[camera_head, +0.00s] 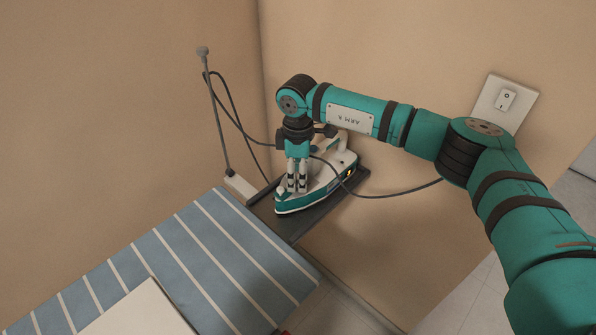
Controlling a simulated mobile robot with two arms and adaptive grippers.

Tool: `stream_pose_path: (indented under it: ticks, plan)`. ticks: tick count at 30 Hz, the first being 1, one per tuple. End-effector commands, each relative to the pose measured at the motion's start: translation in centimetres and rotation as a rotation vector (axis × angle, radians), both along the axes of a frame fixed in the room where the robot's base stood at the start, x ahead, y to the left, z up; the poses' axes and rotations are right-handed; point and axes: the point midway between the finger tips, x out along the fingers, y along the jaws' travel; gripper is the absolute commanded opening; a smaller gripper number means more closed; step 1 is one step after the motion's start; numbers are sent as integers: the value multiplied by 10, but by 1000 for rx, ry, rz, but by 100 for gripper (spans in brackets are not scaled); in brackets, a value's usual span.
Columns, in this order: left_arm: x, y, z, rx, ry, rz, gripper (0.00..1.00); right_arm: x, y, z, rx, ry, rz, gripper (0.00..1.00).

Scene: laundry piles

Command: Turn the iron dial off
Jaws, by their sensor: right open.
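The iron (322,192) is white and teal and rests on a dark stand (298,227) at the end of the ironing board. A small orange light shows on its side near the rear. My right gripper (297,187) reaches down over the iron from above, with its fingertips at the front upper part of the body. Its two fingers are apart. The dial is not clearly visible; the gripper and arm cover part of the iron's top. I cannot tell whether the fingers touch the iron. My left gripper is not in view.
The ironing board (215,250) has a blue cover with white stripes, and a pale flat item (140,315) lies on it. A dark cord runs around the iron, and a thin upright rod (215,115) stands behind. A wall switch (505,99) is at right.

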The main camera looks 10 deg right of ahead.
Motion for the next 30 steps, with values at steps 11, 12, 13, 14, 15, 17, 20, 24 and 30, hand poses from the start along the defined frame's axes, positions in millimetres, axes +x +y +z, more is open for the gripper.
stream_pose_path:
  ticks: [11,12,13,14,15,17,20,24,30]
  plan:
    - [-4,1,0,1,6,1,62,0,0,0,0,1,0,26]
    - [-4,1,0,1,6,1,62,0,0,0,0,1,0,21]
    - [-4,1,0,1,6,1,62,0,0,0,0,0,0,17]
    - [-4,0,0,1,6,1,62,0,0,0,0,0,0,13]
    - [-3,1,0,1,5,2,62,0,0,0,0,0,0,8]
    - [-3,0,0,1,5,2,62,0,0,0,0,0,0,0]
    - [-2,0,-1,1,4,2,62,0,0,0,0,0,0,0]
    - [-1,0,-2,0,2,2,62,0,0,0,0,0,14,0]
    - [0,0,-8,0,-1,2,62,0,0,-1,0,0,89,0]
